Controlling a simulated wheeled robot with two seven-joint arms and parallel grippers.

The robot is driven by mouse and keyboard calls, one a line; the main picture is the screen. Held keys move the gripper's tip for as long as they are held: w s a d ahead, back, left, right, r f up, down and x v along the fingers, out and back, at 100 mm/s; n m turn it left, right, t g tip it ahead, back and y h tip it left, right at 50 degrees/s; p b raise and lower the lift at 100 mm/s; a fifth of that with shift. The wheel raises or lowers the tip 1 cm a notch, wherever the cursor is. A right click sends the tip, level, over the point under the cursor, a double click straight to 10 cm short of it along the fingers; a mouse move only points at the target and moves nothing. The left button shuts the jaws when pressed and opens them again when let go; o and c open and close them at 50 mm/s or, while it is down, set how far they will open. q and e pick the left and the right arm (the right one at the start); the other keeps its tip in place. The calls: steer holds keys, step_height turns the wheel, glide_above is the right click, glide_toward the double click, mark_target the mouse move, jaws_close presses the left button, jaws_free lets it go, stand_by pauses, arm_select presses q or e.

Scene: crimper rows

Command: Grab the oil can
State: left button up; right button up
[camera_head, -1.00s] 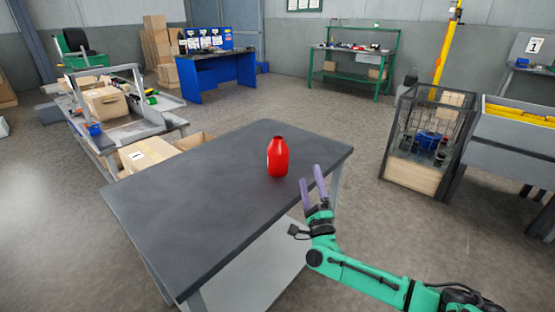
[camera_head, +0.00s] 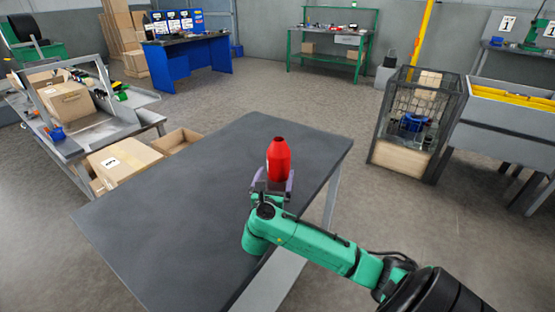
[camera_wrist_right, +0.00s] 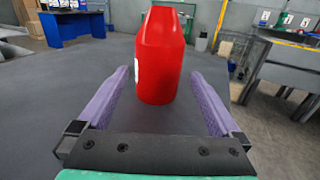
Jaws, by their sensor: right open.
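The oil can is a red bottle (camera_head: 279,160) with a narrow neck. It stands upright near the far right part of the dark grey table (camera_head: 190,215). My right gripper (camera_head: 273,178) is low over the table on the near side of the bottle. In the right wrist view the red bottle (camera_wrist_right: 160,60) stands between and just beyond the open purple fingers of the right gripper (camera_wrist_right: 161,85). A gap shows on both sides of it. A white label edge shows on its left side. My left gripper is not in view.
The table around the bottle is bare. A cardboard box (camera_head: 122,160) and a metal cart (camera_head: 100,130) stand beyond the table's left side. A wire cage bin (camera_head: 415,120) stands to the right. Blue (camera_head: 190,62) and green (camera_head: 330,50) workbenches are at the back.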

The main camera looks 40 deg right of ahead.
mark_target(279, 159)
steer(key=x, duration=0.7)
steer(key=shift+w+r, duration=0.1)
steer(key=shift+w+d+f, duration=0.2)
steer(key=shift+w+d, duration=0.05)
steer(key=shift+r, duration=0.1)
steer(key=c, duration=1.3)
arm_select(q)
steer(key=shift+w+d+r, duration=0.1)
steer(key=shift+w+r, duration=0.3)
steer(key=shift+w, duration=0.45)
arm_select(e)
steer(key=shift+o, duration=0.2)
arm_select(q)
steer(key=shift+p, duration=0.3)
arm_select(e)
steer(key=shift+r, duration=0.15)
